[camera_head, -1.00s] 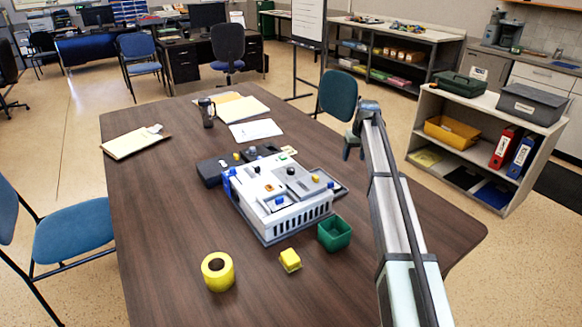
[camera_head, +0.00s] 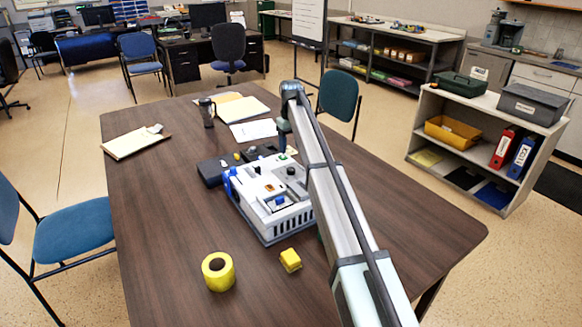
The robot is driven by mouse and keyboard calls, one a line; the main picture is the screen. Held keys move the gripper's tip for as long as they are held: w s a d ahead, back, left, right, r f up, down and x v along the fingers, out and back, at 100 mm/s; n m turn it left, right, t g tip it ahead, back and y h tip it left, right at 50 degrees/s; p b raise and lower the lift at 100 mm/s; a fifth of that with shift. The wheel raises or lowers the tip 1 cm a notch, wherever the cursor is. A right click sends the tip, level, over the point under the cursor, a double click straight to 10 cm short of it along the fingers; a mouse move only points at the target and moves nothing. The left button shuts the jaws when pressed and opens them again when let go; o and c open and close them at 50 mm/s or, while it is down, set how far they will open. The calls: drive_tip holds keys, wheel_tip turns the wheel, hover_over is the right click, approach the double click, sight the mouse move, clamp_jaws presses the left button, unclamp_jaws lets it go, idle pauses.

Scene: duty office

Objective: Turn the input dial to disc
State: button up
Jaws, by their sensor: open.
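A white and grey device with several knobs and buttons (camera_head: 250,207) sits on the brown table. A black knob (camera_head: 291,171) stands on its top. Smaller blue and yellow parts also show there, but I cannot read any labels or tell which is the input dial or where it points. My gripper (camera_head: 283,148) is above the far right part of the device, small and seen from behind. It is open and holds nothing that I can see. My arm covers the right end of the device and most of the green box.
A yellow tape roll (camera_head: 218,272) and a yellow block (camera_head: 290,260) lie in front of the device.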

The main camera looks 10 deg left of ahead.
sight(291, 169)
wheel_tip(291, 169, down, 10)
drive_tip(key=shift+r, duration=0.1)
idle(0.4)
drive_tip(key=shift+c, duration=0.2)
drive_tip(key=c, duration=1)
